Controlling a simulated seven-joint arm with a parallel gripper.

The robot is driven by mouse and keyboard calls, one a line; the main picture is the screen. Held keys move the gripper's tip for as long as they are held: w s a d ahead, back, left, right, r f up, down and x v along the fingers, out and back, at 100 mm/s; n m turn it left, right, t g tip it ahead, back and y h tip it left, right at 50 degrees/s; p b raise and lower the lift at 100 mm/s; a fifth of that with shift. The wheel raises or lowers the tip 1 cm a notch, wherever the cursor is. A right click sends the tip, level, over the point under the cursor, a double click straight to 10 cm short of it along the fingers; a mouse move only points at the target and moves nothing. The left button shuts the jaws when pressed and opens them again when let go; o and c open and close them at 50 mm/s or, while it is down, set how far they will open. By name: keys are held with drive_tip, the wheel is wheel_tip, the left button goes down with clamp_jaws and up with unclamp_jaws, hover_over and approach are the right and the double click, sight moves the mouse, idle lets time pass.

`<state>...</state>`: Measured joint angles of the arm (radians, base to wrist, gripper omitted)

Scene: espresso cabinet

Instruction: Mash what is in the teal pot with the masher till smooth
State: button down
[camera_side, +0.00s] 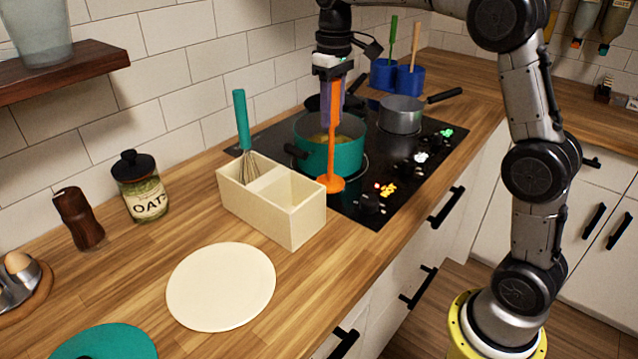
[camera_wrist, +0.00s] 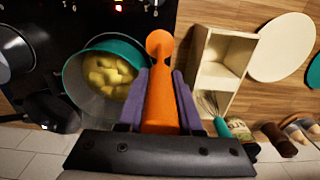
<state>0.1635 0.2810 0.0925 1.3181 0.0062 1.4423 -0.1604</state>
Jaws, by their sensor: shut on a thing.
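The teal pot (camera_side: 334,150) stands on the black hob, and yellow chunks (camera_wrist: 108,74) lie in it with their separate pieces showing in the wrist view. My gripper (camera_side: 330,108), with purple fingers, is shut on the handle of the orange masher (camera_side: 332,160). The masher hangs upright with its round head down. In the side view the head is in front of the pot's near wall. In the wrist view the masher (camera_wrist: 159,108) is beside the pot (camera_wrist: 128,48), between it and the cream box, outside the rim. Whether the head touches the hob cannot be told.
The two-part cream box (camera_side: 290,221) stands just left of the pot, with a teal-handled whisk (camera_side: 242,125) in one compartment. A grey saucepan (camera_side: 401,115) and a dark pan (camera_side: 320,102) are also on the hob. A cream round plate (camera_side: 221,287) lies on the counter.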

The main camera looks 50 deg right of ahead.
drive_tip(key=shift+t, duration=0.3)
drive_tip(key=r, duration=0.4)
drive_tip(key=shift+s+r, duration=0.2)
drive_tip(key=w+d+r+t, duration=0.1)
drive_tip(key=w+d+r, duration=0.2)
drive_tip(key=d, duration=0.3)
drive_tip(key=w+d+r+t, duration=0.1)
drive_tip(key=w+d+r, duration=0.15)
drive_tip(key=d, duration=0.35)
drive_tip(key=s+x, duration=0.1)
drive_tip(key=x, duration=0.6)
drive_tip(key=shift+s+a+f, duration=0.25)
drive_tip(key=shift+s+f, duration=0.05)
drive_tip(key=shift+s, duration=0.15)
drive_tip(key=s, duration=0.2)
drive_tip(key=shift+s, duration=0.35)
drive_tip(key=shift+f, duration=0.15)
